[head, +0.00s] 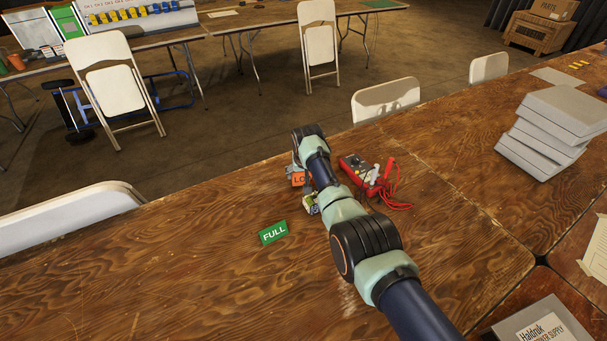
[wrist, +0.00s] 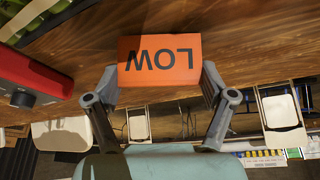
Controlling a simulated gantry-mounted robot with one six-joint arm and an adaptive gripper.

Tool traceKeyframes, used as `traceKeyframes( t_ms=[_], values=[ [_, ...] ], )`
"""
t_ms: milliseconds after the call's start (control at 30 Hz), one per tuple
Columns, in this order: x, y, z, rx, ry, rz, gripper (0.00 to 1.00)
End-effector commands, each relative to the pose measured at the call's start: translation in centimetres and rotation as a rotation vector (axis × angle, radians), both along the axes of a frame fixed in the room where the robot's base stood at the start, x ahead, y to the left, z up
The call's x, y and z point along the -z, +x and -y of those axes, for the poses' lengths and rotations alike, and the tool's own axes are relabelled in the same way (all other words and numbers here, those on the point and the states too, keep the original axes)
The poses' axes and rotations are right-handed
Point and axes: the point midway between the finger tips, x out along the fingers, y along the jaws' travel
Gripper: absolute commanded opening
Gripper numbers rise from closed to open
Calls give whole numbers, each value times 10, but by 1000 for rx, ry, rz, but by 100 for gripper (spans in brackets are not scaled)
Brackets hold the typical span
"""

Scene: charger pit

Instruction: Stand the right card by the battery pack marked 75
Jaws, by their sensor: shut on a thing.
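My gripper (wrist: 159,76) is shut on the orange LOW card (wrist: 160,60), with one finger at each side edge. The lettering is upside down in the wrist view. In the head view the orange card (head: 298,179) is partly hidden by my arm. A battery pack (head: 311,204) with a green-yellow top stands just nearer than the card, half behind my arm. Part of it shows at the wrist view's top left (wrist: 38,14). I cannot read a 75 on it. The green FULL card (head: 273,233) is on the table, left of the pack. Whether the orange card touches the table is unclear.
A red meter (head: 357,170) with red leads (head: 393,190) lies right of my gripper; it shows in the wrist view too (wrist: 30,75). Stacked grey cases (head: 553,128) stand at the right. A power supply box (head: 543,322) is near right. The table's left part is clear.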

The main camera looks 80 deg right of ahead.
Motion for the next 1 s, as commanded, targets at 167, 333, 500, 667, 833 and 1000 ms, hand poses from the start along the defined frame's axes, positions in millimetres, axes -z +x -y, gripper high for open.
traceKeyframes(
  t_ms=[167,333,500,667,833,1000],
  values=[
    [3,0,0,0,1,0,99],
    [2,0,0,0,1,0,100],
    [1,0,0,0,0,0,100],
    [-18,-1,-4,0,-1,0,100],
    [-56,-5,-18,0,-4,2,100],
    [-91,-11,-33,-1,-2,0,100]
  ],
)
